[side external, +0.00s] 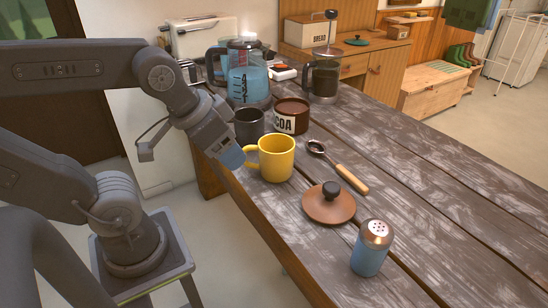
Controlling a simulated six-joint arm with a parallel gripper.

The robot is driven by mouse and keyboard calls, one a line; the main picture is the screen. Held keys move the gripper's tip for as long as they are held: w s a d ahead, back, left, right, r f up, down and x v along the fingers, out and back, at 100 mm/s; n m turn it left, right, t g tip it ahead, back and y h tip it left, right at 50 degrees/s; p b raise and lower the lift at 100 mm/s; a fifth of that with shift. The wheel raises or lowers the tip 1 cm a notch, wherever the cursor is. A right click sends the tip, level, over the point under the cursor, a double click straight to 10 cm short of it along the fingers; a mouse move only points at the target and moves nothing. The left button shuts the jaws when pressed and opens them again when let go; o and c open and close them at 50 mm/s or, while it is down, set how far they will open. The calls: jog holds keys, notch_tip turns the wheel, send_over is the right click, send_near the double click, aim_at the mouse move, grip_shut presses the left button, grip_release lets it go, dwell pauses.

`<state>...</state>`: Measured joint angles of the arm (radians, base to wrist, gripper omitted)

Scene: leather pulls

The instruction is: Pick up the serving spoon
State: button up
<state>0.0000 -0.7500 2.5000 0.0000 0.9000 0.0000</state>
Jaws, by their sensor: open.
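The serving spoon (350,178) lies on the wooden table (440,210). It has a dark metal bowl end (316,147) toward the back left and a light wooden handle pointing to the front right. My gripper (230,157) is at the table's left edge, left of the yellow mug (277,158) and above the table top. It is open, with its fingers pointing down and right. The mug stands between my gripper and the spoon. I see nothing held in it, though the gap between the fingers is hard to make out.
A brown lid with a dark knob (328,204) lies in front of the spoon, and a blue shaker (371,248) stands nearer. A cocoa tin (291,115), a dark mug (249,123), a blue kettle (248,75) and a French press (324,75) stand behind. The table's right side is clear.

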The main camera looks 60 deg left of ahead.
jog(key=shift+c, duration=0.3)
jog(key=shift+c, duration=1)
